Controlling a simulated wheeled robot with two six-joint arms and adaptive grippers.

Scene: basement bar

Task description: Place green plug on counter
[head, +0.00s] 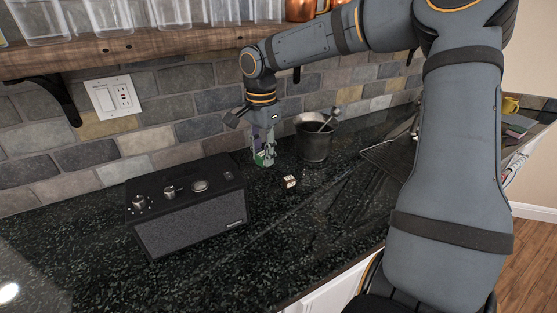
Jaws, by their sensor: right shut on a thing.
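My right gripper (261,140) points down over the dark speckled counter (330,215), close to the tiled wall. It is shut on the green plug (265,157), a small green and pale thing at its fingertips. The fingers hide part of the plug. The plug is at or just above the counter top; I cannot tell whether it touches. My left gripper is not in view.
A black radio (190,225) stands left of the gripper. A dark metal pot (314,142) with a utensil stands just right of it. A small cube (290,181) lies in front. A wooden shelf (150,50) with glasses hangs above. The front counter is clear.

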